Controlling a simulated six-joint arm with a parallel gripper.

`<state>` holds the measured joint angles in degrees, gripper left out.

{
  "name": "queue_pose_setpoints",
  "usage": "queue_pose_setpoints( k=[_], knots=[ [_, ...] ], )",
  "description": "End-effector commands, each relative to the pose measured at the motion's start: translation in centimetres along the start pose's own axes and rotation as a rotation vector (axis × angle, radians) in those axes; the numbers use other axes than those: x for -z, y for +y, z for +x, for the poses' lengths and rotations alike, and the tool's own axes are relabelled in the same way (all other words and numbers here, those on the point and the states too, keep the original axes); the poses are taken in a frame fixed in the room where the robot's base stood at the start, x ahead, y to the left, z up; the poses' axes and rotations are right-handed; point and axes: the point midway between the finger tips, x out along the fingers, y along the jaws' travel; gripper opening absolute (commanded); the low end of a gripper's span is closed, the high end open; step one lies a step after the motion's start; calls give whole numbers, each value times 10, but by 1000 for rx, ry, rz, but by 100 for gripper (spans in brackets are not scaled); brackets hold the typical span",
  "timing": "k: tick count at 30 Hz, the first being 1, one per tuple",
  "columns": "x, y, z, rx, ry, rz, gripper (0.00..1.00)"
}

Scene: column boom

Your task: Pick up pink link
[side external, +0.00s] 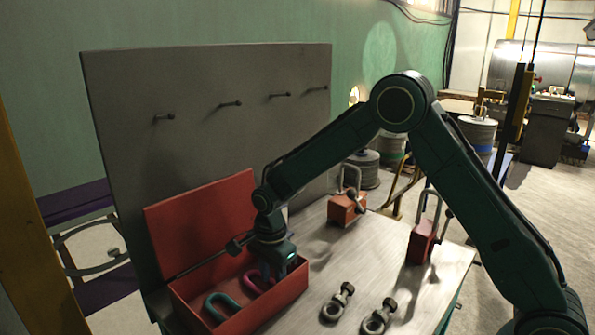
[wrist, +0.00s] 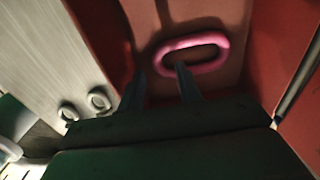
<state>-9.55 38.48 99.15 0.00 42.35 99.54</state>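The pink link (wrist: 207,66) is an oval ring lying on the floor of the red box (wrist: 275,60). In the side view the pink link (side external: 251,284) is partly hidden behind my gripper (side external: 268,275), which reaches down into the box (side external: 240,318). In the wrist view my gripper (wrist: 160,72) is open, with its two fingers apart. The right fingertip overlaps the link's opening and the left one is outside its left end, so the left end shows between them. I cannot tell whether they touch it.
A teal link (side external: 222,306) lies in the box, left of the pink one. The box's raised lid (side external: 195,225) stands behind. Two metal shackles (side external: 337,303) (side external: 379,317) lie on the table. Two red padlock-like blocks (side external: 346,208) (side external: 421,243) stand further right. A pegged grey board (side external: 210,140) rises behind.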

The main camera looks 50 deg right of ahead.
Motion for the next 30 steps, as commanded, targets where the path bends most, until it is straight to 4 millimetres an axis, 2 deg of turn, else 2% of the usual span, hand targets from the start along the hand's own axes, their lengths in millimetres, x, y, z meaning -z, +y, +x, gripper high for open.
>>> queue_pose_setpoints(
  k=[3, 8, 23, 24, 29, 30],
  knots=[
    [0, 0, 15, -3, 1, 0, 35],
    [0, 0, 26, -2, 1, 0, 35],
    [0, 0, 27, -1, 0, 0, 35],
    [0, 0, 27, -1, 0, 0, 33],
    [0, 0, 27, -1, 0, 0, 1],
    [0, 0, 27, -1, 0, 0, 0]
  ],
)
